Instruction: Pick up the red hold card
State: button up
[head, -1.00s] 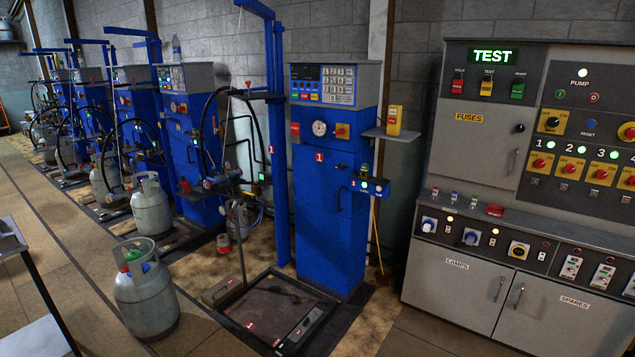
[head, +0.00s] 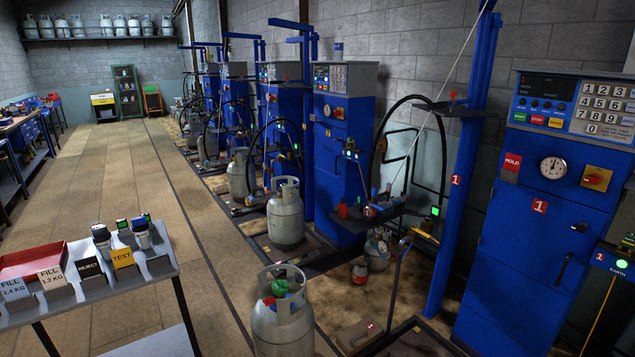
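A red card marked HOLD (head: 511,165) is on the front of the nearest blue filling scale (head: 515,245), at the right of the head view. It sits left of the round dial gauge and below the display panel. My gripper is not in view, so its state and its distance from the card do not show.
A row of blue scales runs back to the left, with grey gas cylinders (head: 285,212) beside them. A near cylinder (head: 281,325) stands at bottom centre. A metal table (head: 85,310) with label cards and a red tray (head: 35,262) is at the lower left.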

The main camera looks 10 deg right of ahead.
aim_at(512, 161)
jog(key=i, duration=0.65)
jog(key=i+j, duration=0.15)
jog(key=i, duration=0.5)
jog(key=l+z, duration=0.05)
